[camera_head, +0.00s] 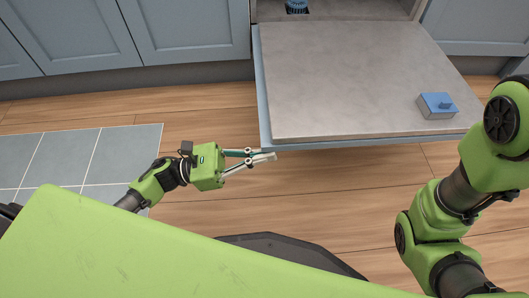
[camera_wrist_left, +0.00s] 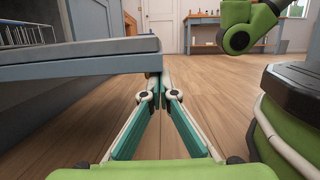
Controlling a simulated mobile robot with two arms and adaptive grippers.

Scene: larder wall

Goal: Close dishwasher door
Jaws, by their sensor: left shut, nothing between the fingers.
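The dishwasher door (camera_head: 350,75) is folded down open, a wide grey panel with a blue outer edge, lying about level above the floor. My left gripper (camera_head: 272,156) is shut and empty at the door's near left corner, close to its front edge. In the left wrist view the door (camera_wrist_left: 80,50) fills the upper left, with its edge just above and beside the shut fingertips (camera_wrist_left: 165,78). I cannot tell whether they touch. My right arm is at the right of the head view; its gripper is out of frame.
A small blue and grey block (camera_head: 437,105) sits on the door's right part. The dishwasher opening (camera_head: 335,10) is behind, with a blue item (camera_head: 297,6) inside. Blue cabinets (camera_head: 190,28) flank it. A tiled mat (camera_head: 105,160) lies left; wood floor is clear below the door.

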